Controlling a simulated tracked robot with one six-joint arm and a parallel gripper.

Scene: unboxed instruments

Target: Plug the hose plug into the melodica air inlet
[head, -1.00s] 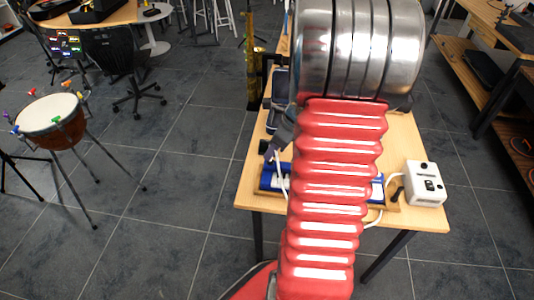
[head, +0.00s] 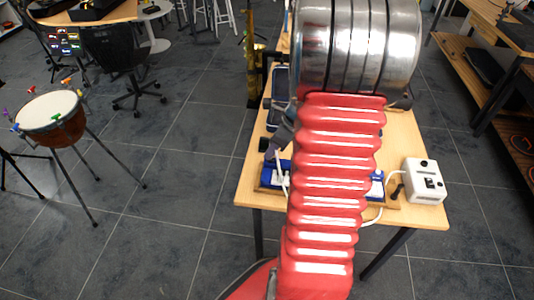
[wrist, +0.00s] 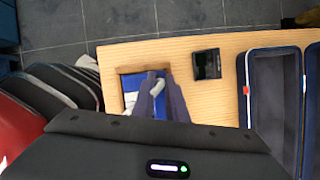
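The blue melodica (head: 377,186) lies in a shallow wooden tray near the front edge of the table, largely hidden behind my red arm. Part of it shows in the wrist view (wrist: 180,108). My gripper (head: 271,154) is over the left end of the melodica, and its fingers also show in the wrist view (wrist: 160,80). The fingers appear closed around the white hose plug (wrist: 154,88), with white hose (head: 281,174) hanging below them. The air inlet cannot be made out, and I cannot tell whether the plug touches the melodica.
A white box with black knobs (head: 425,181) stands at the table's right front corner. A small black device (wrist: 207,64) and an open blue-edged case (wrist: 275,80) lie on the wooden table (wrist: 228,42). A drum (head: 50,118) stands on the floor at left.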

